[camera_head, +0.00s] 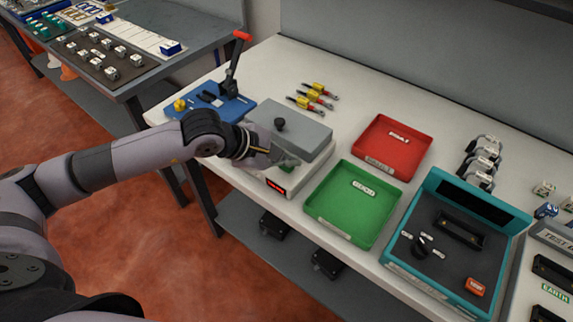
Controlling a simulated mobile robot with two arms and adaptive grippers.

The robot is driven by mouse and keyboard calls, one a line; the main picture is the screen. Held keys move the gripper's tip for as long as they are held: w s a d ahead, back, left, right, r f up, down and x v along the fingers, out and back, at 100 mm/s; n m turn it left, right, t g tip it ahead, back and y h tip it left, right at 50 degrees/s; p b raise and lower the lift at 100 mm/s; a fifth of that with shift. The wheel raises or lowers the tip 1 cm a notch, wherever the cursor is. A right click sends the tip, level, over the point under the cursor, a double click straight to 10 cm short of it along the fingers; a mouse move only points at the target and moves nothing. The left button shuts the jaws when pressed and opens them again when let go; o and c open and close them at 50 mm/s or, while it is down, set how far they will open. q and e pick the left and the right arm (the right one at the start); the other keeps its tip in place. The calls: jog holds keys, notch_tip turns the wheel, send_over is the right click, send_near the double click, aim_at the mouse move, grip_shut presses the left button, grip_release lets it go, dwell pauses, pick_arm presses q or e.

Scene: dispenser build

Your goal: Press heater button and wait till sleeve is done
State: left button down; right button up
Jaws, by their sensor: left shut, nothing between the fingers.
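The heater (297,130) is a grey-lidded box with a black knob on top and a pale base, standing on the white bench. A lit red display (276,187) shows on its front; its text is too small to read. My left gripper (283,163) is shut and empty at the front of the heater, over a small green spot that may be the button. I cannot tell whether the fingertips touch it. The sleeve is not visible. My right gripper is not in view.
A green tray (317,205) and a red tray (414,164) lie right of the heater, with a teal-framed test box (396,256) beyond. A blue lever press (241,107) stands behind my left forearm. Yellow-red tools (318,101) lie behind the heater.

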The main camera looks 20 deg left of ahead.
aim_at(287, 169)
pick_arm(q)
jog(key=shift+f+b, duration=0.25)
jog(key=shift+b, duration=0.1)
jog(key=shift+r, duration=0.1)
dwell(0.5)
jog(key=shift+r, duration=0.8)
jog(key=shift+r+p, duration=1.25)
jog(key=shift+r, duration=1.3)
jog(key=shift+f, duration=0.1)
